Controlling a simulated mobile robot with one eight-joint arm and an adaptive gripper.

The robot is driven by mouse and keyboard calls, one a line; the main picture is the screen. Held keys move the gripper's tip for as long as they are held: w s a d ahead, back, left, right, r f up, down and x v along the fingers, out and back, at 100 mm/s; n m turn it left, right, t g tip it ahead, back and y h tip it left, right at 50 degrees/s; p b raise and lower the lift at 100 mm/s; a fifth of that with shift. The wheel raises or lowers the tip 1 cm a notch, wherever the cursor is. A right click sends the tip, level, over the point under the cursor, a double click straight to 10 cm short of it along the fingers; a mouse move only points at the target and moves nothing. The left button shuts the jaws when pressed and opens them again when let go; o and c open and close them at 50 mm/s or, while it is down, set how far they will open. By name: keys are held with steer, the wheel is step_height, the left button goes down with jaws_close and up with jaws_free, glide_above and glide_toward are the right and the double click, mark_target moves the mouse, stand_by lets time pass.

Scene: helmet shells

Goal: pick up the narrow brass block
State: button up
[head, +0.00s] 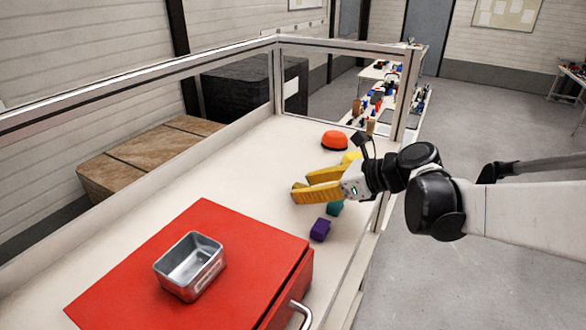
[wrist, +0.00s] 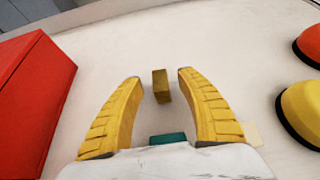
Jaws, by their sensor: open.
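The narrow brass block (wrist: 161,86) stands on the pale tabletop in the wrist view, small, dull gold and upright. It shows between the tips of the two yellow fingers of my gripper (wrist: 161,77), with a gap on each side. The fingers are spread and hold nothing. In the head view my gripper (head: 302,187) reaches in from the right over the table. I cannot make out the brass block there; the fingers probably hide it.
A teal block (head: 335,208) and a purple block (head: 320,229) lie near my gripper. Orange (head: 334,141) and yellow (head: 351,157) helmet shells sit farther back. A red box (head: 120,290) bears a metal tin (head: 175,284). A frame rail (head: 150,92) borders the table.

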steer(key=shift+x, duration=0.95)
steer(key=shift+d, duration=0.15)
steer(key=shift+c, duration=1.4)
jaws_close()
steer(key=shift+r, duration=0.1)
